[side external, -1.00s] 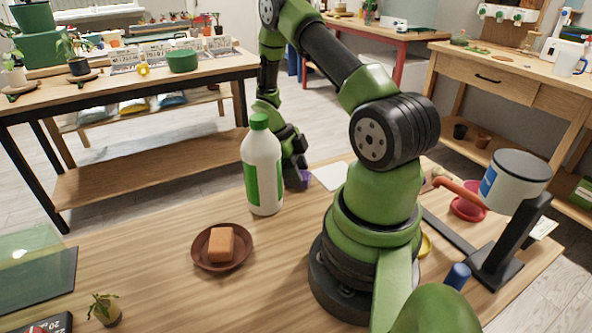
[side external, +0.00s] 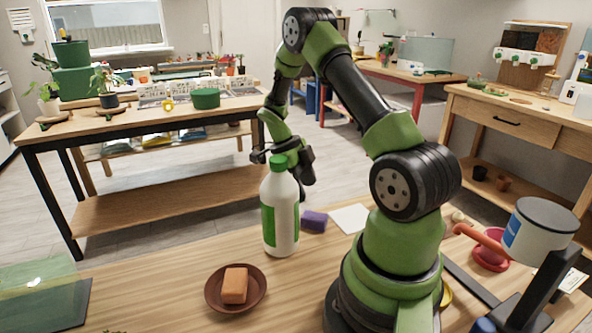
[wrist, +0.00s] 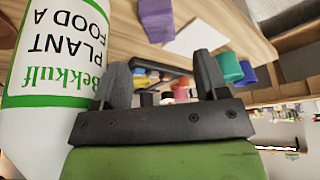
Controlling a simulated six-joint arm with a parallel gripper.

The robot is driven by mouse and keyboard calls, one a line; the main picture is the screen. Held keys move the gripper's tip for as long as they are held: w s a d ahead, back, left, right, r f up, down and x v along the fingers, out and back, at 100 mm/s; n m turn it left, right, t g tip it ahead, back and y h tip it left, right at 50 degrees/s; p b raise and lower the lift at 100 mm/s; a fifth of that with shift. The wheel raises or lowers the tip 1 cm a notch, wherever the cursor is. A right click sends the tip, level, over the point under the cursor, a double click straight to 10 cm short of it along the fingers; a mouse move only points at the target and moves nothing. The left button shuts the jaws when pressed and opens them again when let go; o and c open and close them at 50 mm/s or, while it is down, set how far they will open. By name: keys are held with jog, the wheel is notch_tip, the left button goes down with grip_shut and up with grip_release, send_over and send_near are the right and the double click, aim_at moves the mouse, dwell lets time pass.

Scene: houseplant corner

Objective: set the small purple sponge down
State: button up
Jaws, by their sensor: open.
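The small purple sponge (side external: 314,221) rests on the wooden table, just right of the white bottle with the green cap (side external: 280,212) and left of a white sheet (side external: 350,218). It also shows at the top of the wrist view (wrist: 156,20), beside the sheet, apart from the fingers. My gripper (side external: 307,182) is raised above the table behind the bottle, with a gap between it and the sponge. In the wrist view its two fingers (wrist: 160,70) stand apart with nothing held between them.
The bottle (wrist: 48,65) stands very close to my left finger in the wrist view. A brown saucer (side external: 258,302) with an orange block (side external: 235,285) is in front of it. A grey-white can (side external: 540,235) on a dark stand is at the right.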

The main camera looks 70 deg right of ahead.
jog(key=v, duration=0.5)
